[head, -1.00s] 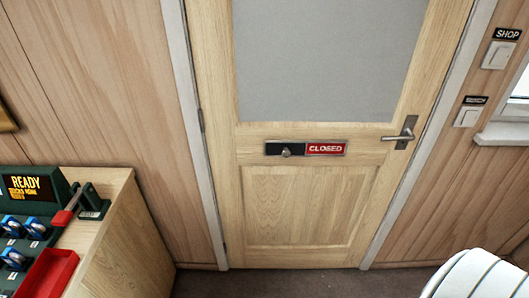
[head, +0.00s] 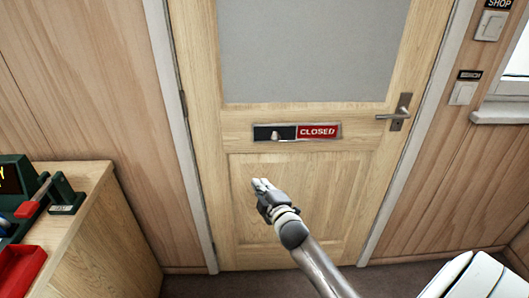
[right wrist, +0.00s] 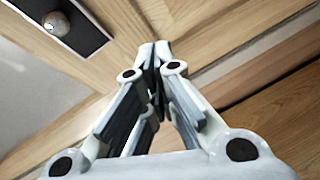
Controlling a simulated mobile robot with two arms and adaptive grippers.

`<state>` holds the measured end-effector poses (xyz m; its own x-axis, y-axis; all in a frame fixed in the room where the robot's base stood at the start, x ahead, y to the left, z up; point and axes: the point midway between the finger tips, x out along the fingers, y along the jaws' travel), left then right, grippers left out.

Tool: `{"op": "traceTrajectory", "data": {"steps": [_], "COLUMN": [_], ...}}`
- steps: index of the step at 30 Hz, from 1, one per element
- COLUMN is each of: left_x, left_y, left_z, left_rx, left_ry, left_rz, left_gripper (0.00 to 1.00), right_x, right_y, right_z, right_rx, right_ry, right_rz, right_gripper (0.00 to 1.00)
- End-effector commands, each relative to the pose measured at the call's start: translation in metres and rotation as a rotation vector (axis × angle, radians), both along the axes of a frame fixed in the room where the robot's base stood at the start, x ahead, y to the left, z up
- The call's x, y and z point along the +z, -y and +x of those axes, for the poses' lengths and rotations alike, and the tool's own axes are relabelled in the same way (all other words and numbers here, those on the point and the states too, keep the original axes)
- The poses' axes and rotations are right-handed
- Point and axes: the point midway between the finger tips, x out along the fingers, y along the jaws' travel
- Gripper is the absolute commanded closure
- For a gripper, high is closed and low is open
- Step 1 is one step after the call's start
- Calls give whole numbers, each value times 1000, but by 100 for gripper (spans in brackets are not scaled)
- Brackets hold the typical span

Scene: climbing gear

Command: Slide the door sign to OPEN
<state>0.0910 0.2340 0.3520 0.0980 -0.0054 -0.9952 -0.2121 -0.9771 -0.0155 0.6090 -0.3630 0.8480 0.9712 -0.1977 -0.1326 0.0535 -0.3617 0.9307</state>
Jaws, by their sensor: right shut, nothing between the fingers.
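The door sign (head: 318,131) is a narrow plate on the wooden door, showing white CLOSED on red at its right half. Its left half is a black slider (head: 262,133) with a small round knob (head: 275,135). The black slider (right wrist: 88,28) and the knob (right wrist: 56,24) also show at the top left of the right wrist view. My right gripper (head: 262,184) is in front of the door, below the sign and slightly left of the knob. It is shut and empty, apart from the knob; its fingertips show in the right wrist view (right wrist: 153,46). My left gripper is not in view.
The door (head: 300,190) is closed, with a lever handle (head: 394,115) at its right. Wall switches (head: 462,94) are right of the frame. A wooden counter (head: 95,240) with a red tray (head: 20,268) stands at the left. A white slatted object (head: 470,275) is at the lower right.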

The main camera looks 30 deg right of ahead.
Motion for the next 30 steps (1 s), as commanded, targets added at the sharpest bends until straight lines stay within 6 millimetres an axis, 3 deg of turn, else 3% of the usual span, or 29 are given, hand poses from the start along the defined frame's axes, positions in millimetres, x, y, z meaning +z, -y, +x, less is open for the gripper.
{"op": "traceTrajectory", "data": {"steps": [1, 3, 6, 8, 20, 30], "left_x": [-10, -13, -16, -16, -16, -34], "left_y": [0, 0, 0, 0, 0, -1], "left_z": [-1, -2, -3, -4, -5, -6], "left_rx": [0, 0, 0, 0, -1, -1], "left_ry": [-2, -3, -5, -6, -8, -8], "left_rz": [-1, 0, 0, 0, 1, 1], "left_gripper": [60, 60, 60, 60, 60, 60], "right_x": [26, 58, 85, 93, 96, 97], "right_y": [5, 9, 12, 13, 13, 23], "right_z": [4, 6, 6, 6, 8, 52], "right_rx": [-3, -7, -14, -17, -16, -17], "right_ry": [57, 112, 157, 169, 174, 175], "right_rz": [-53, -112, -164, -179, -182, -181], "right_gripper": [100, 100, 100, 100, 100, 100]}}
